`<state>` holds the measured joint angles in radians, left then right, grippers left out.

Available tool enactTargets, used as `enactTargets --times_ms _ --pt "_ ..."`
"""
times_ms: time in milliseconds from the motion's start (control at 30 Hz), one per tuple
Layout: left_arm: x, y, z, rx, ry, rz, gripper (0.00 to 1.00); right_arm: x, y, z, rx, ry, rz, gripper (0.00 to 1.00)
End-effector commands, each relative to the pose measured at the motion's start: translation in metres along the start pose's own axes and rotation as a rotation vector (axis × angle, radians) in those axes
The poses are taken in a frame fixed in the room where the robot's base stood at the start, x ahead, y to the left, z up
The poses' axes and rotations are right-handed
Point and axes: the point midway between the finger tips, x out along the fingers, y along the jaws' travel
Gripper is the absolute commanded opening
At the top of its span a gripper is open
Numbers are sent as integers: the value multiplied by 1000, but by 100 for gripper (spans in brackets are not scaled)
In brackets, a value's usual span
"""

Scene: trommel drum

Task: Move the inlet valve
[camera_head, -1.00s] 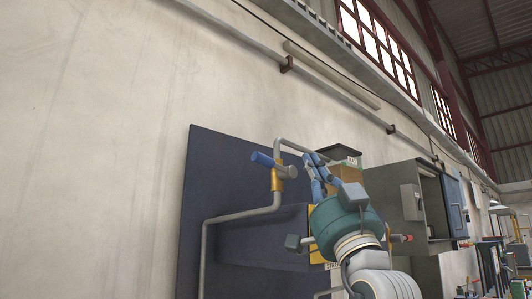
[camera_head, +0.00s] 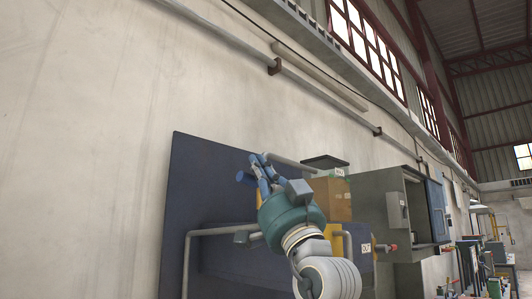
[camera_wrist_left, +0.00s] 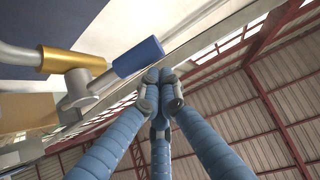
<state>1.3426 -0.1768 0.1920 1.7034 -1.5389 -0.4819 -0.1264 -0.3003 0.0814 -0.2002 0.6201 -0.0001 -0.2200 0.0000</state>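The inlet valve is on a grey pipe (camera_head: 290,161) in front of a dark blue panel (camera_head: 200,185). In the head view, only the end of its blue handle (camera_head: 244,178) shows. My left gripper (camera_head: 259,160) hides the rest. In the left wrist view, the blue handle (camera_wrist_left: 138,57) points up and right from a grey stem, with a gold collar (camera_wrist_left: 70,62) on the pipe. My left gripper's blue fingers (camera_wrist_left: 158,76) come together at their tips beside the handle's end, with nothing seen between them. Touching cannot be told. My right gripper is not in view.
A brown box (camera_head: 332,198) and an open grey cabinet (camera_head: 392,205) stand right of my left arm. A pipe (camera_head: 205,232) bends down the panel's left side. The pale wall (camera_head: 90,150) at the left is bare.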

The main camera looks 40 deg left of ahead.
Motion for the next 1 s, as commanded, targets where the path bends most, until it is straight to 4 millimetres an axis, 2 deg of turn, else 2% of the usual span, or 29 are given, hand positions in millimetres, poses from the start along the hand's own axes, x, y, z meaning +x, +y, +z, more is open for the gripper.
enactTargets --times_ms 200,533,833,1000 --pt "-8 -1 9 -1 1 -1 0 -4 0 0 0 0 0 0" --pt "-9 -1 10 -1 1 -1 0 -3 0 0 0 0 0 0" --pt "-24 1 23 0 1 -1 0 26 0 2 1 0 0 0" --pt "-22 1 22 -2 -1 0 0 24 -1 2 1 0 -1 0"
